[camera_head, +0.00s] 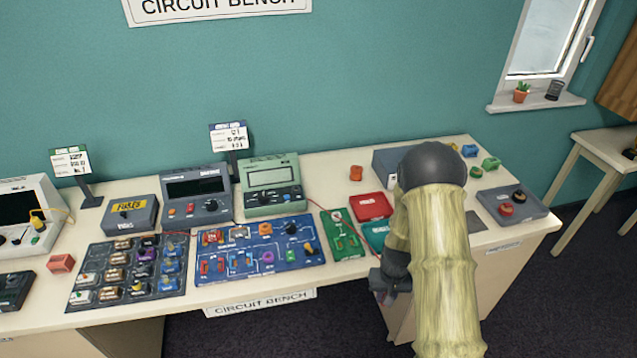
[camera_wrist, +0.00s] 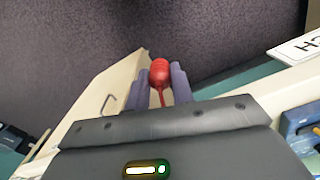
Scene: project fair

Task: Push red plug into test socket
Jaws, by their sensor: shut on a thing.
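My gripper (camera_head: 388,284) is in front of the table's front edge, right of the middle in the head view, partly covered by my arm. In the wrist view its two fingers are shut on the red plug (camera_wrist: 159,71), a rounded red piece with a thin red lead running back between the fingers. In the head view the plug is mostly hidden. A grey panel (camera_head: 489,198) with a red and a black round fitting lies on the right of the table. I cannot tell whether it bears the test socket. The plug is apart from any socket.
A blue circuit board (camera_head: 283,262), a dark parts tray (camera_head: 84,283), a green board (camera_head: 346,247) and a red case (camera_head: 371,206) lie on the table. Meters (camera_head: 196,192) stand behind. Floor shows beneath the gripper. A sign hangs on the front edge.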

